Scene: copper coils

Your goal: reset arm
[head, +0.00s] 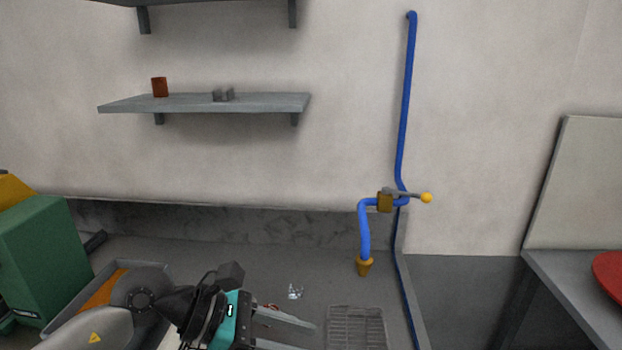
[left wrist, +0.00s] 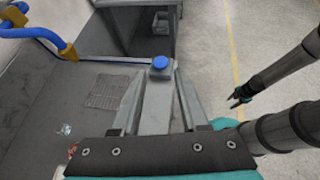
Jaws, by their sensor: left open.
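My left gripper (head: 290,335) is low in the head view, above the grey counter, with its two fingers apart. In the left wrist view its fingers (left wrist: 158,105) stand spread, and no object is visibly clamped by them. A grey upright shape with a blue round top (left wrist: 159,64) shows between the fingers; I cannot tell what it is. My right arm comes in at the right of the left wrist view, with its small dark gripper (left wrist: 238,98) over the floor; its jaw state is unclear. It is not in the head view.
A small shiny clear piece (head: 295,291) and a drain grate (head: 356,328) are on the counter near my left gripper. A blue pipe (head: 364,230) with a yellow-knobbed valve stands behind. A green machine (head: 45,255) and grey tray (head: 62,318) are left. A wall shelf (head: 205,103) hangs above.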

